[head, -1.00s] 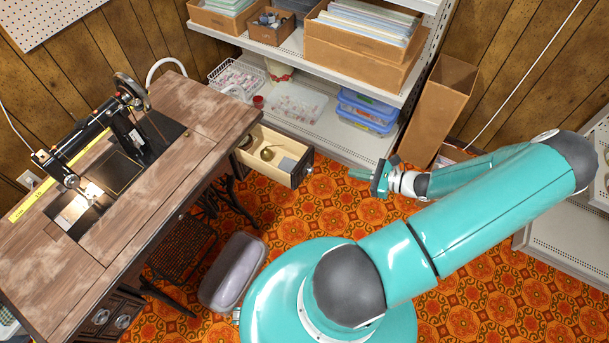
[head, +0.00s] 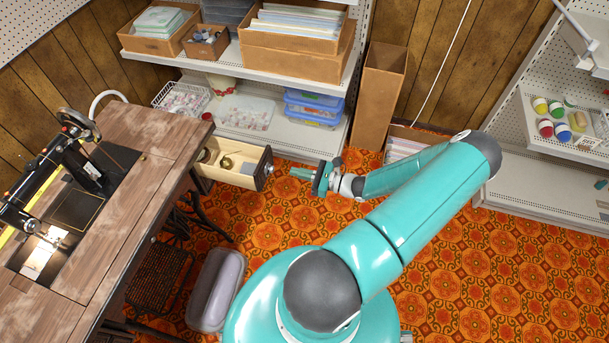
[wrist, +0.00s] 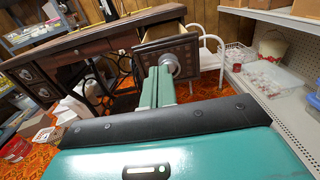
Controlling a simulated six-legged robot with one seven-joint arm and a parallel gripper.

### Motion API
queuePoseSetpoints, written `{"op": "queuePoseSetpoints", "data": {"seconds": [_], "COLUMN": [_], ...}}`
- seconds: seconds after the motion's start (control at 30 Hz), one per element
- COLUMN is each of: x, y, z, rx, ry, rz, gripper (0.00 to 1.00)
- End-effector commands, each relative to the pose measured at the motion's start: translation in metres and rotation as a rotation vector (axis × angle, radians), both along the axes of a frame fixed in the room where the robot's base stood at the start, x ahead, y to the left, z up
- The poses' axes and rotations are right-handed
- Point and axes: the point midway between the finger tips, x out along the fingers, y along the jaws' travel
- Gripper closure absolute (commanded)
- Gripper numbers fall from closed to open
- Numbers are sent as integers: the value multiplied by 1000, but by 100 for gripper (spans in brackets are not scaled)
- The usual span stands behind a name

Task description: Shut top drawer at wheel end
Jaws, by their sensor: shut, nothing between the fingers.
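The top drawer (head: 240,168) at the wheel end of the sewing table (head: 150,150) stands pulled out, with small items lying inside. In the wrist view its dark carved front (wrist: 190,54) with a round metal knob (wrist: 169,62) faces me. My gripper (head: 296,173) is shut and empty. It is just right of the drawer front in the head view, pointing at it. In the wrist view the shut teal fingers (wrist: 157,90) point at the knob and overlap it. I cannot tell whether they touch it.
A metal shelf (head: 250,62) with boxes and bins stands behind the drawer. A tall cardboard box (head: 380,95) is at the back. A grey-mauve bin (head: 216,290) sits on the floor below the table. Patterned floor (head: 490,260) is open at right.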

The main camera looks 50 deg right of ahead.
Motion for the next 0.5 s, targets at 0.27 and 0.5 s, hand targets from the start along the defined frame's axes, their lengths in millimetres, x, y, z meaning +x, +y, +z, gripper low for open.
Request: {"op": "queuePoseSetpoints", "data": {"seconds": [0.27,0.5], "x": [53,81], "y": [21,32], "z": [0,0], "rx": [2,0], "ry": [-2,0], "rz": [4,3], "gripper": [100,100]}}
